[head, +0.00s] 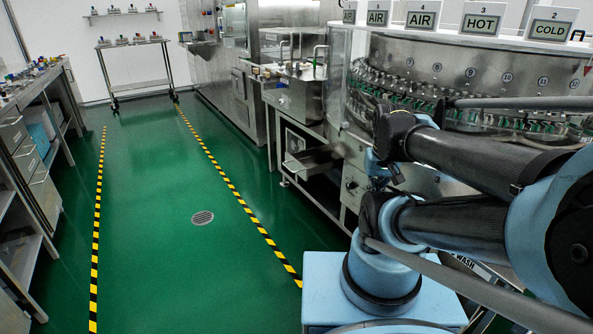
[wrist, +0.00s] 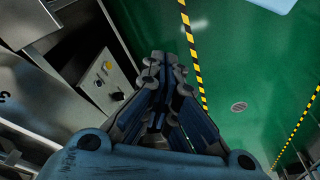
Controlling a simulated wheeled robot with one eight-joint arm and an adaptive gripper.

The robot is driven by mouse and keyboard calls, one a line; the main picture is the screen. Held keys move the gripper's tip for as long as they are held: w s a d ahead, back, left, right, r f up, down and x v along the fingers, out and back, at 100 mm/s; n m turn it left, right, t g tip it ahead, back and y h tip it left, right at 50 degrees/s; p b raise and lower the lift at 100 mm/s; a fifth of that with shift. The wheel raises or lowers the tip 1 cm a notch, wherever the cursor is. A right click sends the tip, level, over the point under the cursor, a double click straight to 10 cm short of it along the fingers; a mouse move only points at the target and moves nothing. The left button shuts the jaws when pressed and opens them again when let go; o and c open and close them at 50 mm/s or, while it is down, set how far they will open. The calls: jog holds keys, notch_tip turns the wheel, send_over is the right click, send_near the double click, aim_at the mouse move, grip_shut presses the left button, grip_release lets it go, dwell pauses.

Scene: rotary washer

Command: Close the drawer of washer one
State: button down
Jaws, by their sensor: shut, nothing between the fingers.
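An open metal drawer or tray (head: 310,160) sticks out to the left from the lower front of a steel unit in the head view. I cannot tell from any marking whether it belongs to washer one. The large rotary washer (head: 455,62) stands to the right, with signs reading AIR, HOT and COLD on top. My gripper (wrist: 163,68) is shut and empty in the wrist view, its fingers pointing away from the camera. In the head view my gripper (head: 374,164) shows only partly, to the right of the drawer and apart from it in the picture.
A control panel with knobs (wrist: 107,82) is left of my fingers in the wrist view. The green floor (head: 165,245) is clear between striped lines, with a drain (head: 202,218). A workbench (head: 30,150) lines the left side; a trolley (head: 136,65) stands at the back.

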jog(key=w+a+r+n+h, duration=0.1)
jog(key=w+r+n, duration=0.2)
jog(key=w, duration=0.3)
jog(key=w+r+n+h, duration=0.1)
jog(key=w+r+n, duration=0.3)
jog(key=w, duration=0.2)
jog(key=w+a+n+h, duration=0.1)
jog(key=w+a+n, duration=0.25)
jog(key=w, duration=0.45)
jog(key=w+a+n+h, duration=0.1)
jog(key=w+a+n, duration=0.2)
jog(key=w+a, duration=0.35)
jog(key=w+a+f+n+t+h, duration=0.1)
jog(key=w+a+f+n+h, duration=0.1)
jog(key=w+a+f+n, duration=0.65)
jog(key=w+a+f+n+t+h, duration=0.1)
jog(key=w+a+f+n+t, duration=0.15)
jog(key=w+a+f, duration=0.7)
send_near(303, 172)
jog(key=shift+g, duration=0.35)
jog(key=shift+x, duration=2.2)
